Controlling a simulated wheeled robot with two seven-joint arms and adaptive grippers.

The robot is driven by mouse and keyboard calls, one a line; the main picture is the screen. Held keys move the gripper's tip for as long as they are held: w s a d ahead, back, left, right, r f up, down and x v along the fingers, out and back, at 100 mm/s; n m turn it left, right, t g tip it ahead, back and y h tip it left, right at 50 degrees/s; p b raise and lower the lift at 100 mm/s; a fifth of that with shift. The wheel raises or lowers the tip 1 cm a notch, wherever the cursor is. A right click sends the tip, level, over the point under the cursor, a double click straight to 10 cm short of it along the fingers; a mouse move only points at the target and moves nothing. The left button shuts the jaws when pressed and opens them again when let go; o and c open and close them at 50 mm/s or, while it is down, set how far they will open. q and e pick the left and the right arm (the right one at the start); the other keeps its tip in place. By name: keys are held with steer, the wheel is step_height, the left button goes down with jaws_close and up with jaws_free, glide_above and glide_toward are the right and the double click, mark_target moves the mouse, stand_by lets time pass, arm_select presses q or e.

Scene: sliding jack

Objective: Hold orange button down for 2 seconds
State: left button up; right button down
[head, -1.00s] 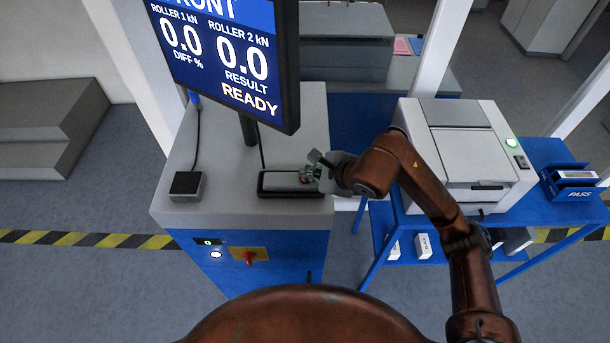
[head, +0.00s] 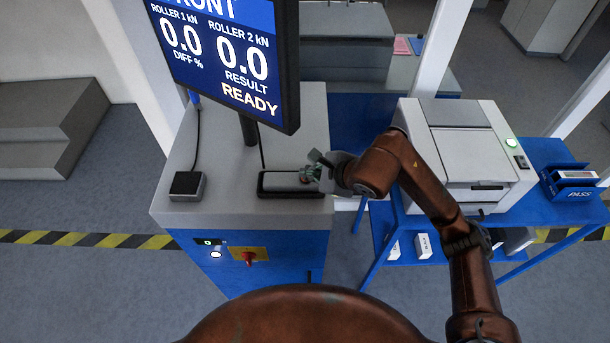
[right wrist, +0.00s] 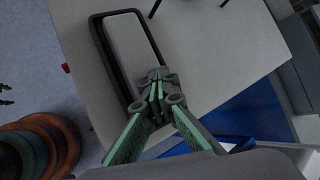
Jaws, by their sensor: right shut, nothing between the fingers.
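A long pale grey handheld unit (head: 283,180) lies in a black-rimmed tray on top of the grey and blue cabinet (head: 235,213). The unit also shows in the right wrist view (right wrist: 130,42). My right gripper (head: 305,175) is shut and empty, with its fingertips over the right end of the unit. In the right wrist view my green-sided fingers (right wrist: 157,88) are together over the unit's near end. I cannot tell whether the tips touch it. No orange button shows clearly; the fingers hide part of that end. My left gripper is not in view.
A monitor (head: 225,60) reading READY stands behind the tray. A small black-topped box (head: 186,185) sits at the cabinet's left, and a red switch (head: 249,257) is on its front. A printer-like machine (head: 468,150) stands on the blue table at right.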

steer(key=shift+r+p, duration=0.35)
steer(key=shift+r, duration=0.7)
steer(key=shift+r+p, duration=1.1)
steer(key=shift+r, duration=1.3)
